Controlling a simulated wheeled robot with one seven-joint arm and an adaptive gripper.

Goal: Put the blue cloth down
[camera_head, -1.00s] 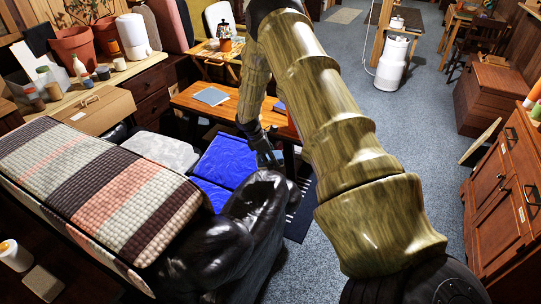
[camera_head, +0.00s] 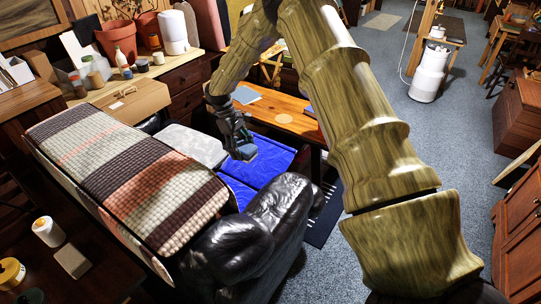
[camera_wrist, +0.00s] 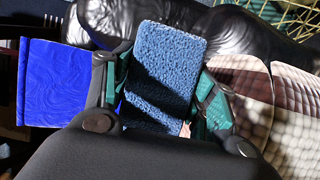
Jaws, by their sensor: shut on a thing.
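The blue cloth (camera_wrist: 165,65) is a small textured, sponge-like block, upright between the two fingers of my gripper (camera_wrist: 160,88) in the wrist view. My gripper is shut on it. In the head view, my gripper (camera_head: 240,140) hangs with the cloth (camera_head: 243,153) over the blue seat area of a black leather sofa. Whether the cloth touches the seat cannot be told.
The sofa's bright blue seat (camera_head: 265,165) lies beneath, with a grey cushion (camera_head: 190,145) at its left. A black leather armrest (camera_head: 280,210) stands in front. A wooden table (camera_head: 280,116) is behind.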

